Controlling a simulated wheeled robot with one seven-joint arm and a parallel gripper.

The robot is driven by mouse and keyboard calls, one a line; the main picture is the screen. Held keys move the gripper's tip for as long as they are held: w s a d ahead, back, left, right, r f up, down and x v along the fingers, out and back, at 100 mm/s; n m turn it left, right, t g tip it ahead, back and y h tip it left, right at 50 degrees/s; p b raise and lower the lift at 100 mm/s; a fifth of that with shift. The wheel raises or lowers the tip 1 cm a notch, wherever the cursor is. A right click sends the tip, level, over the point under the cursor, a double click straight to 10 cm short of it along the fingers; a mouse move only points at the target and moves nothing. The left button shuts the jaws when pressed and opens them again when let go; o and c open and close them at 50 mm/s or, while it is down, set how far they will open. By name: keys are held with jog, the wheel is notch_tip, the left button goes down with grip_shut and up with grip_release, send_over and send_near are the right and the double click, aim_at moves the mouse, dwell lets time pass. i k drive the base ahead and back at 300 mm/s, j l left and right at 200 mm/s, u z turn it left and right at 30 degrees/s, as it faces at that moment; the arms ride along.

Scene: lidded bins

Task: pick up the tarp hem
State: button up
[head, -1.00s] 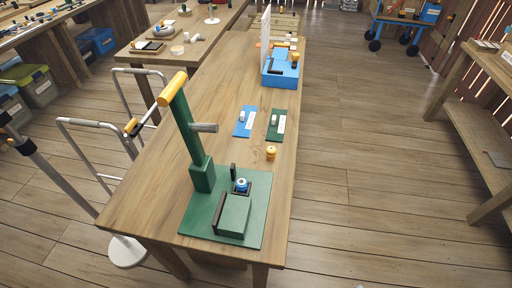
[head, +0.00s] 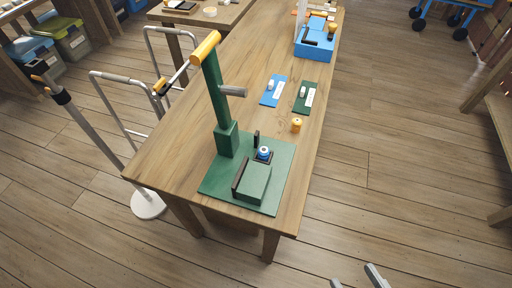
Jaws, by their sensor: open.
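I cannot make out a tarp or its hem in the head view. My gripper (head: 357,280) shows only at the bottom edge, right of centre. Its two grey fingertips are apart with bare floor between them, and it is empty. The rest of the gripper is cut off by the frame. It is in front of the wooden workbench (head: 172,160), clear of the bench's near right corner.
A green lever press (head: 225,140) stands on the bench's near end. A blue box (head: 314,50) sits farther back. A white-based stand (head: 148,205) and grey rails (head: 118,130) stand left. Lidded bins (head: 68,40) are at upper left.

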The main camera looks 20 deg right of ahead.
aim_at(303, 101)
jog(key=i+l, duration=0.2)
jog(key=l, duration=0.15)
jog(key=i+l, duration=0.25)
jog(key=l, duration=0.15)
jog(key=i+l, duration=0.2)
jog(key=l, duration=0.15)
jog(key=i+l, duration=0.25)
jog(key=l, duration=0.15)
jog(key=i+l, duration=0.2)
jog(key=l, duration=0.15)
jog(key=i+l, duration=0.25)
jog(key=l, duration=0.15)
jog(key=j+u, duration=0.05)
